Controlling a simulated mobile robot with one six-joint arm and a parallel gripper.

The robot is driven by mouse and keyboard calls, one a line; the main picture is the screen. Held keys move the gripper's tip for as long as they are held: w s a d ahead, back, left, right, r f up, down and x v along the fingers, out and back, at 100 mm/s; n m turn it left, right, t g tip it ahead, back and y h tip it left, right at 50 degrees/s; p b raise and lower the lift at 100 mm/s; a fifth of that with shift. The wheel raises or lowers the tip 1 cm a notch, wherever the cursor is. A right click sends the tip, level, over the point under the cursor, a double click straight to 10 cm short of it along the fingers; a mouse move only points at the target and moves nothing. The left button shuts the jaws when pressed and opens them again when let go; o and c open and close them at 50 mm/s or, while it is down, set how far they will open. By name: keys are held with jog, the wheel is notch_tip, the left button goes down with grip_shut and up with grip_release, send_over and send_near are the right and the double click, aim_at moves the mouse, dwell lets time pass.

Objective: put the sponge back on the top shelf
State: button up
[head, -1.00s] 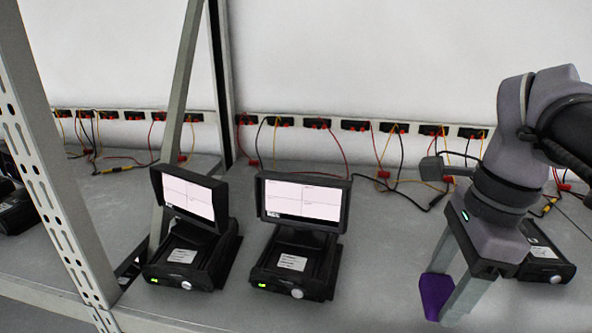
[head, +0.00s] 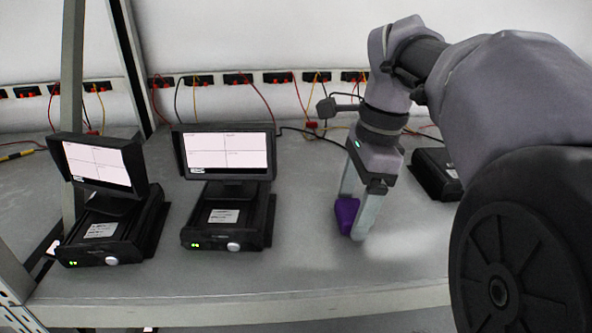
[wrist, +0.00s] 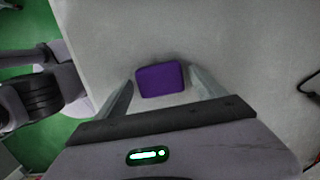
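The purple sponge (head: 346,213) is between the fingertips of my gripper (head: 352,222), over the grey shelf (head: 300,275). The fingers point down. The sponge is low, close to the shelf surface; I cannot tell whether it touches.
Two black devices with lit screens, one in the middle (head: 226,220) and one at the left (head: 112,225), stand left of the sponge. Another black box (head: 436,174) is right of my gripper. Cables hang along the back. Shelf in front of the sponge is clear.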

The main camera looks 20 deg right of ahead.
notch_tip(320, 180, up, 12)
jog(key=d+p, duration=0.1)
jog(key=p, duration=0.3)
jog(key=shift+s+d+r, duration=0.15)
jog(key=shift+s+d, duration=0.1)
jog(key=shift+d, duration=0.1)
